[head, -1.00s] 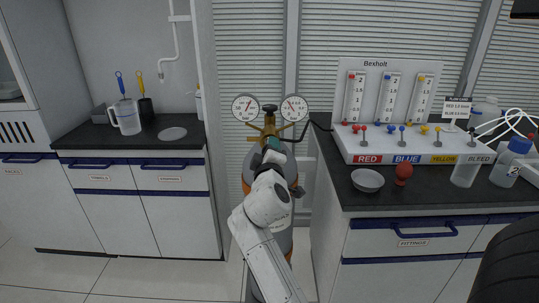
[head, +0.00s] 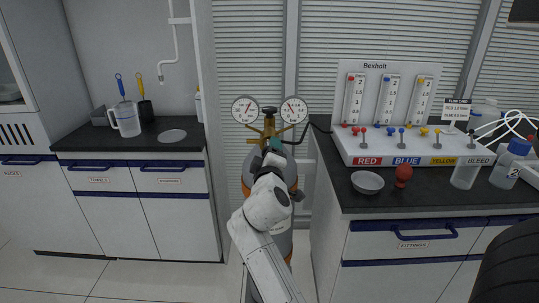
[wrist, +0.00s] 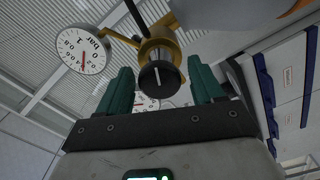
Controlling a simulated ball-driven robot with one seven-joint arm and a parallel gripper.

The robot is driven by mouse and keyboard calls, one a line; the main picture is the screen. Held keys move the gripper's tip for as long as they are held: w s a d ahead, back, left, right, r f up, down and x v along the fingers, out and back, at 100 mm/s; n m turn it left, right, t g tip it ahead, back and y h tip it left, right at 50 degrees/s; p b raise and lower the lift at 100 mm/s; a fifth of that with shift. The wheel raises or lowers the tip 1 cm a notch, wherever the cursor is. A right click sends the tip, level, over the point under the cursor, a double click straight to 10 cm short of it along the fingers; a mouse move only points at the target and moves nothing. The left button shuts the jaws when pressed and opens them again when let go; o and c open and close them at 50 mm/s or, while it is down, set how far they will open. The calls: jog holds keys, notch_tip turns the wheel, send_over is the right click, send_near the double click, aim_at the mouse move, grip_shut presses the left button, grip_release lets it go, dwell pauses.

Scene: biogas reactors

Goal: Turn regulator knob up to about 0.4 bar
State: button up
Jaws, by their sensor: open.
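The brass regulator (head: 269,126) sits on top of the gas cylinder (head: 249,177), with a round dial on each side. The right dial (head: 294,109) also shows upside down at the left of the wrist view (wrist: 82,50), marked bar, with a red needle; I cannot read its exact value. The regulator knob (wrist: 158,75) is black and round with a white line on its face. My gripper (wrist: 162,87) is open, one green finger on each side of the knob, with visible gaps. In the head view my gripper (head: 273,145) hides the knob.
The right counter holds a flow panel (head: 388,100), a grey bowl (head: 367,181), a red ball-like item (head: 403,174) and bottles.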

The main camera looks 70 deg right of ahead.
jog(key=v, duration=1)
jog(key=shift+a, duration=0.15)
jog(key=shift+s, duration=0.1)
jog(key=s+a+f+g+y+p, duration=0.1)
jog(key=a+f+y+p, duration=0.3)
jog(key=f, duration=0.3)
jog(key=s+a+f+y+p, duration=0.1)
jog(key=s+a+f+y, duration=0.1)
jog(key=a+f+y, duration=0.4)
jog(key=s+a+f+g+y+p, duration=0.1)
jog(key=s+a+f+g+y, duration=0.1)
jog(key=a, duration=0.5)
jog(key=s+a+f+g+y+p, duration=0.2)
jog(key=s+a+f+y, duration=0.2)
jog(key=s+a+f, duration=0.3)
jog(key=shift+s+a+g, duration=0.4)
jog(key=shift+s+a, duration=0.05)
jog(key=shift+s, duration=0.15)
jog(key=shift+c, duration=0.3)
